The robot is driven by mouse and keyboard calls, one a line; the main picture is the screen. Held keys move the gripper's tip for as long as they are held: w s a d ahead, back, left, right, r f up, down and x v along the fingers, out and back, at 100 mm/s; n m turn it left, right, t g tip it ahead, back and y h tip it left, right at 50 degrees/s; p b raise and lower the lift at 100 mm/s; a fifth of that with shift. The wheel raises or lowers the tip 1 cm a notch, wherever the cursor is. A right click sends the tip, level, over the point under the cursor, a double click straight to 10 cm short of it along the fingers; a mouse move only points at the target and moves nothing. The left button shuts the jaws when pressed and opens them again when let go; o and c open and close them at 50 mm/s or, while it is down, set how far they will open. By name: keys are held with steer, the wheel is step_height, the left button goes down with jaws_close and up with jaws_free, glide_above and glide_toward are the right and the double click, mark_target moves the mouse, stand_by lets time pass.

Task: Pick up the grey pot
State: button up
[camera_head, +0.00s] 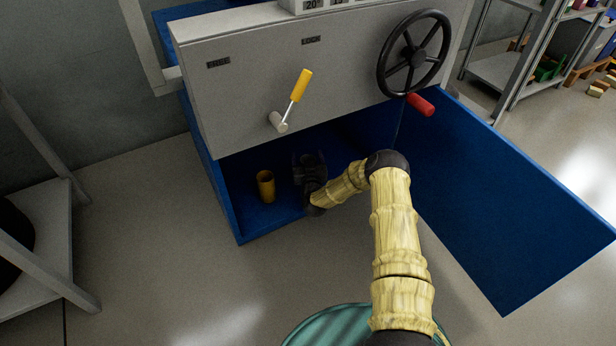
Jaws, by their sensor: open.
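I see no pot that is clearly grey. A small yellow-brown cylinder (265,187), open at the top, stands upright on the floor of the blue cabinet (230,222), near its left side. My gripper (308,163) is dark and reaches into the cabinet just right of the cylinder, apart from it. It is open, and I see nothing held in it. The dark fingers blend into the shadowed cabinet, so their exact shape is hard to see.
The blue door (510,200) stands open to the right. A grey shelf (40,235) stands at left.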

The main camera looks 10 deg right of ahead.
steer(key=shift+c, duration=0.2)
stand_by(0.3)
steer(key=c, duration=1.3)
steer(key=shift+r, duration=0.15)
step_height(320, 180, up, 10)
steer(key=p, duration=0.7)
steer(key=shift+p, duration=0.3)
